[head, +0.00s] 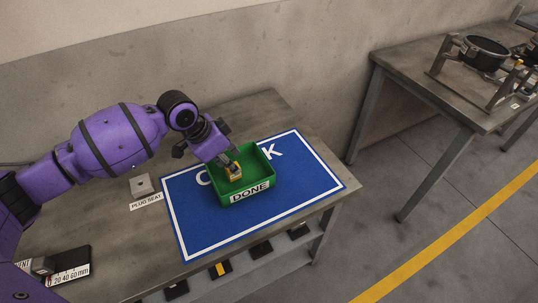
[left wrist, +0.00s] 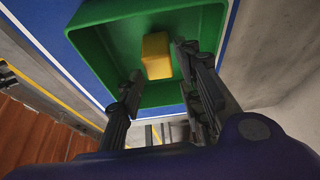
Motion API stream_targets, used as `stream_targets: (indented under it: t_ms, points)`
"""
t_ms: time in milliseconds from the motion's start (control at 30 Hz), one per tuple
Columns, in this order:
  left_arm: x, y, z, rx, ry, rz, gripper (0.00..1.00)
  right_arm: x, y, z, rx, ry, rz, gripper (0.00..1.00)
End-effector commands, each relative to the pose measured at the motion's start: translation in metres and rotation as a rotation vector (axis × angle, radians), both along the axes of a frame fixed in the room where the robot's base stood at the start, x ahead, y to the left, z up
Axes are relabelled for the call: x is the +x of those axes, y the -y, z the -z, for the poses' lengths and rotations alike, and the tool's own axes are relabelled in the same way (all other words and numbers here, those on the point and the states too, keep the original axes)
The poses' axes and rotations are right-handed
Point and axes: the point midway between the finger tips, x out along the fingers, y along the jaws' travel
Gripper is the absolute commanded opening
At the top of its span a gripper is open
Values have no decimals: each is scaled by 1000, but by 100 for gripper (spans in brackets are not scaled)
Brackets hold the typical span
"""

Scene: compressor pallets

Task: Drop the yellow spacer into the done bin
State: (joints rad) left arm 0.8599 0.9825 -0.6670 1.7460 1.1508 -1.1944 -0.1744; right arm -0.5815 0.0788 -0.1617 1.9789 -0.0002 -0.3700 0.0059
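The yellow spacer (head: 235,177) is inside the green done bin (head: 258,188), below my left gripper (head: 229,163). In the left wrist view the spacer (left wrist: 156,55) shows against the floor of the bin (left wrist: 104,40), beyond the fingertips. The left gripper (left wrist: 156,62) is open, with its fingers spread to either side of the spacer and a clear gap on the left. Whether the spacer lies fully flat on the bin floor is hard to tell. My right gripper is in neither view.
The bin stands on a blue mat (head: 310,185) with a white border on the grey workbench (head: 130,265). A plug seat block (head: 141,186) sits left of the mat. A second table (head: 420,75) with a compressor fixture (head: 480,60) stands at right, across open floor.

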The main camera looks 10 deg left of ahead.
Motion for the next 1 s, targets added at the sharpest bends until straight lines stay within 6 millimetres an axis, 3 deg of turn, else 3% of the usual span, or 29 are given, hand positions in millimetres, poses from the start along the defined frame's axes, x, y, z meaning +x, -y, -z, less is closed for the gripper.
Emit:
stream_targets:
  t_ms: [67,467,1000]
  points:
    - [-1,0,1,0,-2,-1,48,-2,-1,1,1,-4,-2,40]
    - [-2,-3,-5,1,-1,-1,48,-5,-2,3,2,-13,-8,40]
    - [-26,-33,-97,2,-1,0,48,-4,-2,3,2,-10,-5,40]
